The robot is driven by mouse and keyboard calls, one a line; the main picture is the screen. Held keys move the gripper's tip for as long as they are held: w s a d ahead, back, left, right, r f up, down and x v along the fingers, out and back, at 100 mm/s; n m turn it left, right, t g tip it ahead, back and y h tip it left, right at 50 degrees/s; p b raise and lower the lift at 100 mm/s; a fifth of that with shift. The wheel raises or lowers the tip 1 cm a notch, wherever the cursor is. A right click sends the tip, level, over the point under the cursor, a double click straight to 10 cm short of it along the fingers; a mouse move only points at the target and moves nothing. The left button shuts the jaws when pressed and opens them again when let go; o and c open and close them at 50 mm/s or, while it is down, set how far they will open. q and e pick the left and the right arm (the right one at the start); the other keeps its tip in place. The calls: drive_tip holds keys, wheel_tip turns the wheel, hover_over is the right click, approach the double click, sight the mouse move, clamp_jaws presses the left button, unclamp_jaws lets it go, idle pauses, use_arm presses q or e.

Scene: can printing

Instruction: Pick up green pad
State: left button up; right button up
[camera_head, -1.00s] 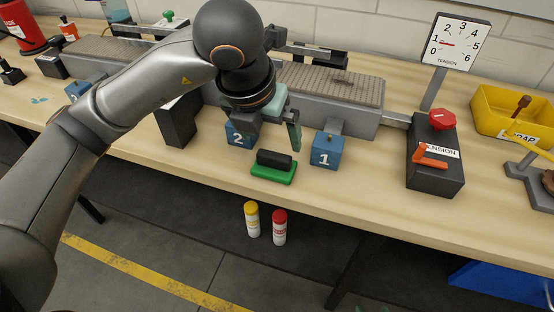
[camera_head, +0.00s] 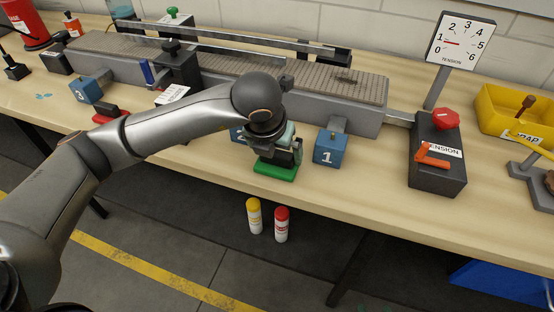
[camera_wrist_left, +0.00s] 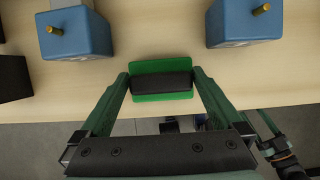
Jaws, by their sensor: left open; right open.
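The green pad (camera_head: 275,171) has a flat green base and a black block on top. It lies near the front edge of the workbench, and my left gripper partly hides it in the head view. My left gripper (camera_head: 279,152) is open and low over the pad. In the left wrist view, the fingers of the gripper (camera_wrist_left: 162,80) stand on either side of the black block of the pad (camera_wrist_left: 162,67), with the fingertips close to its ends. My right gripper (camera_head: 374,308) shows only as faint green fingertips at the bottom edge of the head view.
Blue block 1 (camera_head: 330,149) stands right of the pad, and blue block 2 (camera_head: 237,134) just left. The conveyor (camera_head: 330,105) runs behind. The black tension box (camera_head: 437,160) is farther right. Yellow (camera_head: 254,217) and red (camera_head: 281,226) cans stand below the bench edge.

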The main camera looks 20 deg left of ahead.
use_arm(q)
drive_tip(key=shift+f, duration=0.15)
drive_tip(key=c, duration=1)
drive_tip(key=shift+r, duration=0.7)
drive_tip(key=s+d+r, duration=1)
drive_tip(key=r, duration=0.1)
drive_tip(key=shift+r, duration=0.35)
